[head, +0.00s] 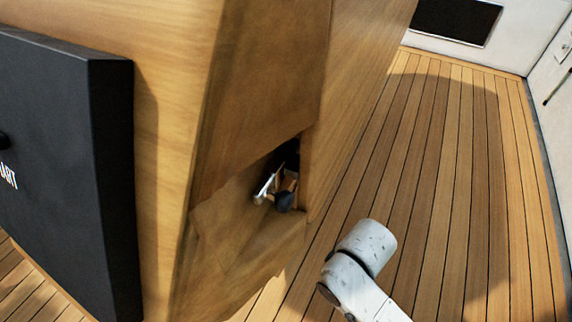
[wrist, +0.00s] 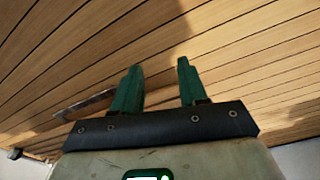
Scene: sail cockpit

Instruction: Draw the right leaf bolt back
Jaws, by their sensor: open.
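My gripper (wrist: 160,66) shows in the wrist view as two green fingers set apart on a dark bar. It is open, with nothing between the fingers but planked deck behind. A wooden table-like body (head: 265,90) fills the middle of the head view, with an upright panel along its right side. I cannot make out the right leaf bolt for sure in either view. Small metal and dark items (head: 284,193) sit in a shadowed recess low in the wood; I cannot tell what they are. My gripper is out of the head view.
A black box (head: 70,170) with white lettering is against the wood at the left. The planked deck (head: 450,170) is open on the right, bounded by white walls (head: 520,30) with a dark panel (head: 455,20). A dark strip (wrist: 85,106) lies left of the fingers.

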